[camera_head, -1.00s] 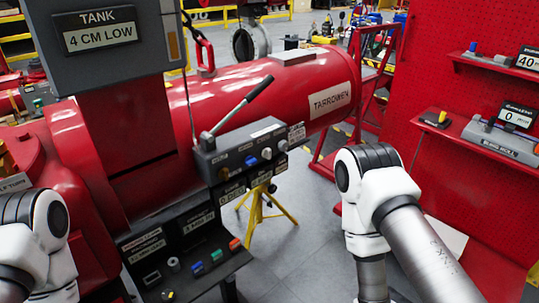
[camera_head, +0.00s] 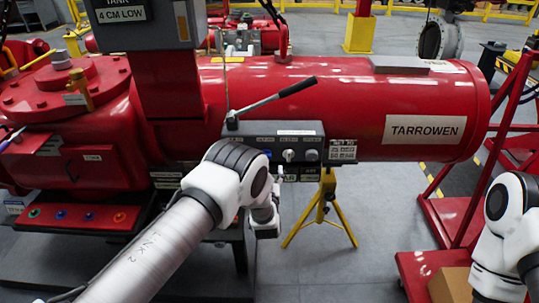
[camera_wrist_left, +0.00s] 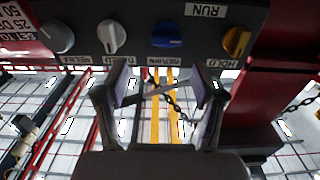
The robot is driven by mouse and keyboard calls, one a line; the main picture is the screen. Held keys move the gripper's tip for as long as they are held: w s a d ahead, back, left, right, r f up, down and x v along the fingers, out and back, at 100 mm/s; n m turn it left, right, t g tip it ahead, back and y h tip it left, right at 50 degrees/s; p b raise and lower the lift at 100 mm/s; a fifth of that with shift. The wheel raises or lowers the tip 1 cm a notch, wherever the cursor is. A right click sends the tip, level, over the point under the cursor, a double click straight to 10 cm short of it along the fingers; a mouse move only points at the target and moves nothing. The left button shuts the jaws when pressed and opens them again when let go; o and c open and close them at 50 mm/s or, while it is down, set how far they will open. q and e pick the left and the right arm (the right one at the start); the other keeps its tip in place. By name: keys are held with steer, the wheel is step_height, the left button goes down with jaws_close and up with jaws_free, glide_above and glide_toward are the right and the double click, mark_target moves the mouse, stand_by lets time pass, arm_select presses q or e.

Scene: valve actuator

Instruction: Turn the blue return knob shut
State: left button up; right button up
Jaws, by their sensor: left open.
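The blue return knob (camera_wrist_left: 167,36) sits on the dark control panel (camera_wrist_left: 140,12) in the left wrist view, beside a label reading RETURN. A white knob (camera_wrist_left: 111,36) is to its left and a yellow knob (camera_wrist_left: 236,41) to its right. My left gripper (camera_wrist_left: 158,88) is open and empty, with its fingers just below the knob row in the picture and apart from the blue knob.
A large red tank (camera_head: 340,95) stands behind the panel. A lever (camera_head: 272,101) sticks up from the panel's top. A grey knob (camera_wrist_left: 57,37) is at the left of the row. A yellow stand (camera_head: 322,215) is below, and a red frame (camera_head: 480,180) stands to the right.

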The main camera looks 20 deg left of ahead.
arm_select(q)
steer(key=p+x, duration=0.1)
steer(key=x, duration=0.6)
steer(key=shift+a, duration=0.5)
steer(key=shift+w+f, duration=0.1)
steer(key=shift+f, duration=0.1)
steer(key=shift+c, duration=0.4)
steer(key=c, duration=1.1)
